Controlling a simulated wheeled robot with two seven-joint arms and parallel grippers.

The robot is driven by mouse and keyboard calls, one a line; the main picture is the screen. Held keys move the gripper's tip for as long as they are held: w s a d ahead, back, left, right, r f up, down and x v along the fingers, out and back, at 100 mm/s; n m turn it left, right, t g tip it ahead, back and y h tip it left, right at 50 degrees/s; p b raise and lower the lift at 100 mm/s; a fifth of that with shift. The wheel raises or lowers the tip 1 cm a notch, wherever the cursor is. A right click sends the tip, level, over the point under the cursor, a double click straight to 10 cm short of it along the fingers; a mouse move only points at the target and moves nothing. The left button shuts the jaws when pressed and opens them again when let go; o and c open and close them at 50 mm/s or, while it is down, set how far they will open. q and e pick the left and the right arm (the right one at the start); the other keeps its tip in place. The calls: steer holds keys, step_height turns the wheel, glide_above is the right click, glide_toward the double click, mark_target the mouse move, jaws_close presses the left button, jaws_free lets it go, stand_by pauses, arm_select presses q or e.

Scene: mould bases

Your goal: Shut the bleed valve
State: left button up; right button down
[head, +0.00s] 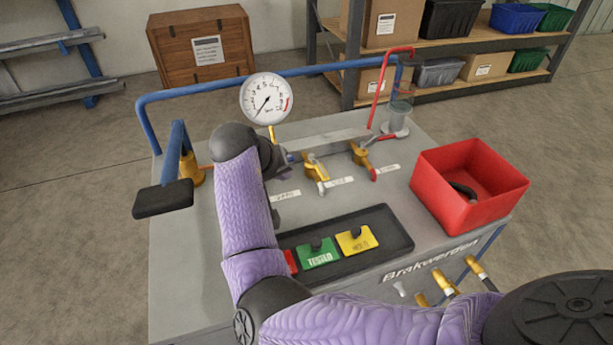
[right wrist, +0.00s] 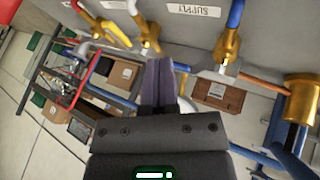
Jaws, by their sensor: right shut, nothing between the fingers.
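Brass valves stand in a row on the grey bench (head: 190,290). The right valve (head: 361,155) has a red-tipped handle pointing to the bench front; the middle valve (head: 314,168) has a pale-tipped handle pointing the same way. A blue-handled valve (right wrist: 229,45) shows in the right wrist view beside a label reading SUPPLY (right wrist: 193,10); my arm hides it in the head view. I cannot read which label says bleed. My right gripper (head: 291,158) is shut and empty, just left of the middle valve; its fingers (right wrist: 158,70) touch nothing visible. My left gripper is out of view.
A pressure gauge (head: 266,99) stands behind my right gripper. A black tray (head: 398,228) holds red, green and yellow tags at the front. A red bin (head: 450,200) is at the right. A blue rail (head: 230,81) and a clear cup (head: 398,117) are at the back.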

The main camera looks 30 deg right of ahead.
mark_target(321, 171)
steer(key=b+x, duration=0.1)
steer(key=x, duration=0.3)
steer(key=shift+f+b, duration=0.2)
steer(key=shift+b, duration=0.15)
steer(key=d, duration=0.2)
steer(key=shift+s+d+r, duration=0.3)
steer(key=shift+s, duration=0.1)
steer(key=shift+s+d, duration=0.15)
steer(key=shift+d, duration=0.45)
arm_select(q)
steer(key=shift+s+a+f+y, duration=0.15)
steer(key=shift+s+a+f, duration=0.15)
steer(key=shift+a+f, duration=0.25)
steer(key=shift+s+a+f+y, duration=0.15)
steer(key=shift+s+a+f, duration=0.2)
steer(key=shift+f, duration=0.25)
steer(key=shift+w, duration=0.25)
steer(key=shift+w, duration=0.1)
